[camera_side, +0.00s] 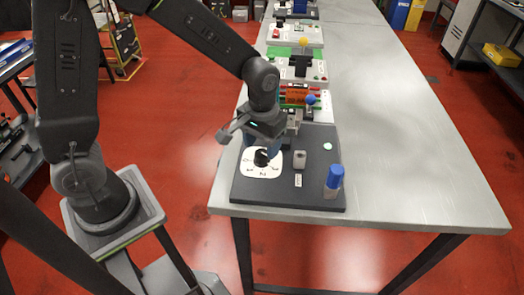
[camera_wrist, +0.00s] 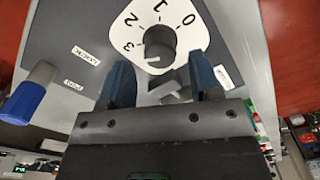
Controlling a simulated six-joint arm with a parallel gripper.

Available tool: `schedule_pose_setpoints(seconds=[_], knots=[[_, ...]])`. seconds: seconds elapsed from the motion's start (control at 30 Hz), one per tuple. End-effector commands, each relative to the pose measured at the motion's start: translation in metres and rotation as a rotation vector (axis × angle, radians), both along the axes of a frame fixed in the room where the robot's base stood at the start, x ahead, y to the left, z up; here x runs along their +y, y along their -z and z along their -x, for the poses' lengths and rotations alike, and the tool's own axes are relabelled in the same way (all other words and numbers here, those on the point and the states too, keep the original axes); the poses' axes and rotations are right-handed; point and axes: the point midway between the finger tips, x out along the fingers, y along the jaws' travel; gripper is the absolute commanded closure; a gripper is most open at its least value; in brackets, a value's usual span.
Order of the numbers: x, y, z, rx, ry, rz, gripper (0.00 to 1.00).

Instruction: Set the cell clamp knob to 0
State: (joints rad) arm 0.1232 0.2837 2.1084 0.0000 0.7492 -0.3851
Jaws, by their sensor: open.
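The black clamp knob (camera_wrist: 160,42) sits on a white dial plate (camera_wrist: 186,50) marked 0, 1, 2 and 3. A small pale mark shows on the knob's lower edge in the wrist view; I cannot tell surely which number it indicates. In the side view the knob (camera_side: 261,157) and dial plate (camera_side: 262,170) are at the left of a dark grey panel (camera_side: 310,135). My gripper (camera_wrist: 160,72) is open, its two blue fingers apart and empty. In the wrist view the knob lies just beyond the fingertips, roughly centred between them. No contact shows.
A blue-capped cylinder (camera_side: 334,180) stands at the panel's front right corner. A small grey block (camera_side: 299,159) is right of the dial. Other device panels (camera_side: 300,68) line the bench behind. The bench's right side (camera_side: 410,150) is clear.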

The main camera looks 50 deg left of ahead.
Motion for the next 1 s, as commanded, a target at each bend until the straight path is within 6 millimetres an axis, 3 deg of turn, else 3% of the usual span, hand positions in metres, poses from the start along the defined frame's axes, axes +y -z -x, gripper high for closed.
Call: schedule_pose_setpoints(seconds=[0.4,0.77,1.0], knots=[[0.000,0.024,0.001,0.002,0.000,0.000,0.43],[0.000,0.028,0.000,0.000,0.000,0.000,0.43],[0.000,0.027,0.000,0.000,0.000,0.000,0.65]])
